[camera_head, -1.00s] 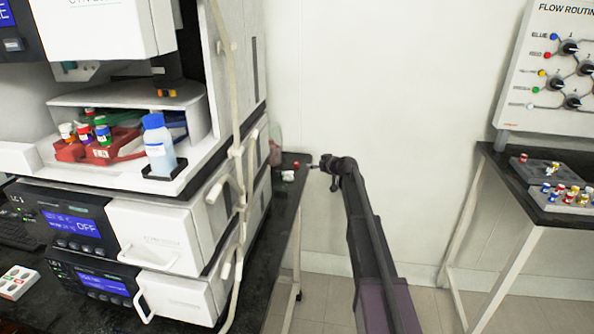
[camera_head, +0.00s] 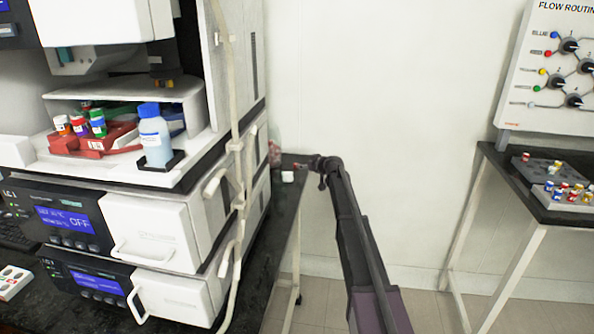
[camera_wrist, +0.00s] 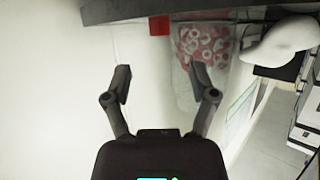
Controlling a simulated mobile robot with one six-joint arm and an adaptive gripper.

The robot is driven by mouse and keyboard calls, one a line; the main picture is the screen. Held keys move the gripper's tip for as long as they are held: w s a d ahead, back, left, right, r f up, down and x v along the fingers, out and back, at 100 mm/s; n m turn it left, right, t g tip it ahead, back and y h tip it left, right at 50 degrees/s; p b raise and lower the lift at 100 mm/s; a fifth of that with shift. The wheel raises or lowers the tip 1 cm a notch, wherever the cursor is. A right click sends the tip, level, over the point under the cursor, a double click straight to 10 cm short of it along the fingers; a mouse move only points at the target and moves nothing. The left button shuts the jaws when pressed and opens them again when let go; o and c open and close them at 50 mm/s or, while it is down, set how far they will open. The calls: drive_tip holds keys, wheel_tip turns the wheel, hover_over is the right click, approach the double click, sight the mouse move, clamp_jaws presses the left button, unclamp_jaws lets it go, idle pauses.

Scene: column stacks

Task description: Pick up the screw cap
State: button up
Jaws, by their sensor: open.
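The red screw cap (camera_wrist: 159,25) shows in the wrist view at the edge of the dark bench top, ahead of my open fingers and roughly centred between them. In the head view the small red cap (camera_head: 297,166) is on the far end of the dark bench, just left of my gripper (camera_head: 310,164). In the wrist view my gripper (camera_wrist: 160,76) has its two fingers spread apart with nothing between the tips. The cap is beyond the fingertips, apart from them.
A clear container with red and white pieces (camera_wrist: 204,50) stands near the cap. A white object (camera_head: 288,176) sits beside it on the bench (camera_head: 284,212). The white instrument stack (camera_head: 183,235) is at left. A second table (camera_head: 525,185) with vials is at right.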

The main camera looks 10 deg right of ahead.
sight(299, 170)
drive_tip(key=shift+w+a+f, duration=0.2)
drive_tip(key=shift+w+a, duration=0.05)
drive_tip(key=shift+w, duration=0.25)
drive_tip(key=shift+w, duration=0.1)
drive_tip(key=b+x, duration=0.1)
drive_tip(key=x, duration=0.1)
drive_tip(key=b+x, duration=0.1)
drive_tip(key=x, duration=0.1)
drive_tip(key=shift+f, duration=0.35)
drive_tip(key=shift+w+a+f+b, duration=0.1)
drive_tip(key=shift+w+a+b, duration=0.1)
drive_tip(key=shift+w+b, duration=0.15)
drive_tip(key=shift+c, duration=0.2)
drive_tip(key=c, duration=0.7)
